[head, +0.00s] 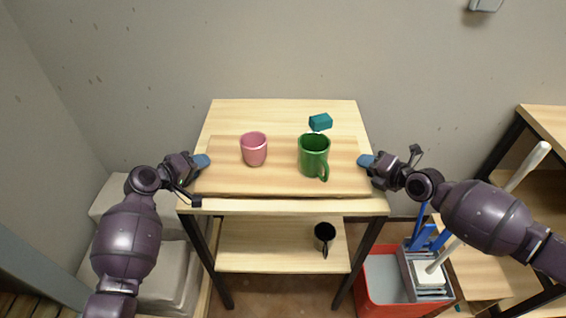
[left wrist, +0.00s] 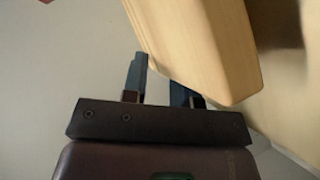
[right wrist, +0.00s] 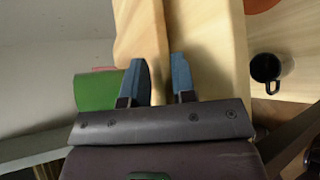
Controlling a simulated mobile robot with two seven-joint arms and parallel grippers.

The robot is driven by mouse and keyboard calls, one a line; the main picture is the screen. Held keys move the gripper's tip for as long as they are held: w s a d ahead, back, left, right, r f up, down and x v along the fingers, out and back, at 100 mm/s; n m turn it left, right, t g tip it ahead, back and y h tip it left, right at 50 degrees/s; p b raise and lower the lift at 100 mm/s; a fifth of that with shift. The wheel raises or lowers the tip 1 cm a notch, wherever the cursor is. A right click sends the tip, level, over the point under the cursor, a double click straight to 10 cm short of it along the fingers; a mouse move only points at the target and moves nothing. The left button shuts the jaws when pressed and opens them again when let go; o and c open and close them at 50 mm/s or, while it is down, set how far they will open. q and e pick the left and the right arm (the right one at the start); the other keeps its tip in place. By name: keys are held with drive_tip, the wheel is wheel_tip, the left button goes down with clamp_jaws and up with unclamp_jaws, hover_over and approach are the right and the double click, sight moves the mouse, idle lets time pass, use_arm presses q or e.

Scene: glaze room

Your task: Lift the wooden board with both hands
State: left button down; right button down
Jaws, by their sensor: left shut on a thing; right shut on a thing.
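The wooden board (head: 280,182) lies level over the pale wooden table, its front edge above a dark line of shadow; I cannot tell how large any gap is. A pink cup (head: 254,150) and a green mug (head: 311,158) stand upright on it. My left gripper (head: 203,162) is shut on the board's left end. The board (left wrist: 195,45) also shows between its fingers in the left wrist view. My right gripper (head: 365,161) is shut on the right end. The green mug (right wrist: 95,92) shows beside its fingers in the right wrist view.
A teal block (head: 320,122) is behind the green mug. A dark mug (head: 325,236) stands on the lower shelf of the table (head: 285,112). A red bin (head: 383,280) stands on the floor at right, near another wooden table (head: 548,122). A wall closes off the back.

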use_arm(q)
drive_tip(key=shift+r, duration=0.15)
use_arm(e)
drive_tip(key=shift+r, duration=0.2)
